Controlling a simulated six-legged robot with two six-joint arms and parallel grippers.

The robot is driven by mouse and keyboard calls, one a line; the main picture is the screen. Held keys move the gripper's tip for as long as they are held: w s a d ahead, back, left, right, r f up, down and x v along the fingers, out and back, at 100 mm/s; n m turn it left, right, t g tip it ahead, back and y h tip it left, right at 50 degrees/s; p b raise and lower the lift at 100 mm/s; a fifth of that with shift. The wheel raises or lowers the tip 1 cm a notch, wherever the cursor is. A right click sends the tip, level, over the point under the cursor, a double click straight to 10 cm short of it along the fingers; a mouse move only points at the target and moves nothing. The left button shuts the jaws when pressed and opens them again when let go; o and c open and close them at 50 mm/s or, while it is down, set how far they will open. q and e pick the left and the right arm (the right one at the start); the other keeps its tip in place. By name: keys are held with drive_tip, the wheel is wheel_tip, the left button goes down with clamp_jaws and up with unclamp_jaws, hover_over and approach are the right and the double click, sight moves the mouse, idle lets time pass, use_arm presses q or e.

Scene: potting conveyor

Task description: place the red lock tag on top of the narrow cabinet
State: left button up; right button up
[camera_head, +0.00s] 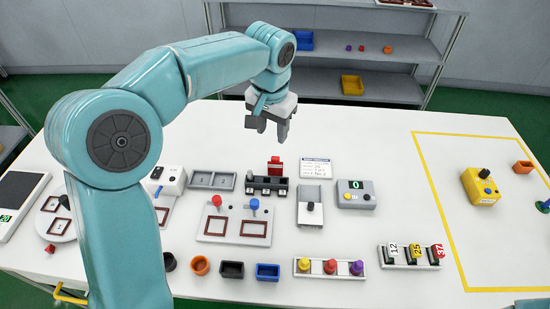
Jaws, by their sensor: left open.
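A red tag-like piece (276,165), which looks like the red lock tag, stands upright at the back of a dark slotted holder (268,186) near the middle of the white table. My left gripper (271,130) is open and empty. I cannot pick out a narrow cabinet in this view. My right gripper is not in view.
A grey shelf unit (370,88) with bins stands behind the white table (390,150). A panel with red and blue levers (234,222) lies in front of the holder. Cups and block racks line the front. A yellow box (481,186) stands inside yellow lines at right.

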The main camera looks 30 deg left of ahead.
use_arm(q)
drive_tip(key=r+m, duration=0.2)
drive_tip(key=m, duration=0.3)
drive_tip(key=m+h+b, duration=0.2)
drive_tip(key=m, duration=0.6)
hover_over(275, 158)
drive_tip(key=shift+g, duration=0.4)
drive_tip(key=f, duration=0.7)
drive_tip(key=a+f, duration=0.1)
drive_tip(key=f, duration=0.3)
drive_tip(key=shift+w, duration=0.2)
drive_tip(key=f, duration=0.4)
drive_tip(key=d+f, duration=0.1)
drive_tip(key=f, duration=0.1)
drive_tip(key=shift+s, duration=0.1)
drive_tip(key=shift+r, duration=0.1)
clamp_jaws()
